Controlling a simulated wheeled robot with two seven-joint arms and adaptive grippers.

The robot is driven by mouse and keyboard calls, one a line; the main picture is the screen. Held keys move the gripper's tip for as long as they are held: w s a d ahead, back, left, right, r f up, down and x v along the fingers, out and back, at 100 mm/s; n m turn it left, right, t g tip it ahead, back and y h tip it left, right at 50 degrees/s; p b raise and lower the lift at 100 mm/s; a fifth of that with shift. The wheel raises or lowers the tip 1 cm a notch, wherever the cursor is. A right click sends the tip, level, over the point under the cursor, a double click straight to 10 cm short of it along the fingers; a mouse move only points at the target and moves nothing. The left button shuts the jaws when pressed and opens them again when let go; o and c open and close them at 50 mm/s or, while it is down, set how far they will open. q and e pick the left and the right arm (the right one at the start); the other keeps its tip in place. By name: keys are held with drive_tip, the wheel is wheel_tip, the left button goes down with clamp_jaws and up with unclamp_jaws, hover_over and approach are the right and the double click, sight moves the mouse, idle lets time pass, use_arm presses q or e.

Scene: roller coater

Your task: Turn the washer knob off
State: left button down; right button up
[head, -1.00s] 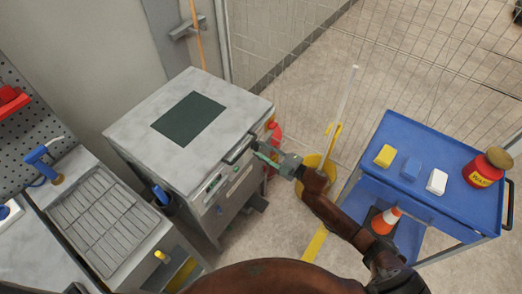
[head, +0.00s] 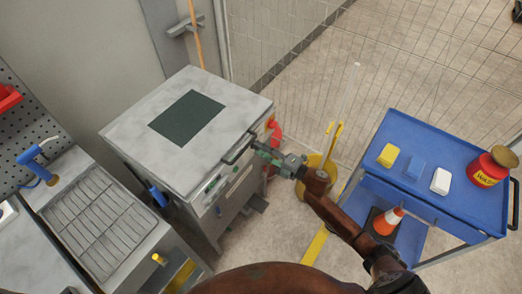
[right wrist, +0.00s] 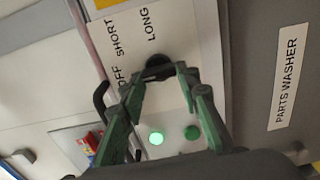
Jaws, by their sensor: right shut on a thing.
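The parts washer (head: 150,105) is a grey cabinet with a dark green panel on its lid, left of centre in the head view. Its front face also shows in the right wrist view, with a PARTS WASHER label (right wrist: 287,77). The black washer knob (right wrist: 158,64) sits below the printed words OFF, SHORT and LONG. My right gripper (head: 256,146) is at the washer's right front corner. In the right wrist view its green fingers (right wrist: 160,76) are shut on the knob and partly cover it. I cannot tell which word the knob points to. My left gripper is not in view.
Two green round lights (right wrist: 174,135) are on the panel, the left brighter. A black handle (right wrist: 102,101) is close beside the fingers. A yellow bucket (head: 312,180) stands right of the washer, and a blue cart (head: 455,145) farther right.

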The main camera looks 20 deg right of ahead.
drive_tip(key=shift+s+f, duration=0.1)
drive_tip(key=shift+f, duration=0.05)
drive_tip(key=o, duration=1.2)
drive_tip(key=shift+c, duration=0.2)
drive_tip(key=v, duration=1.2)
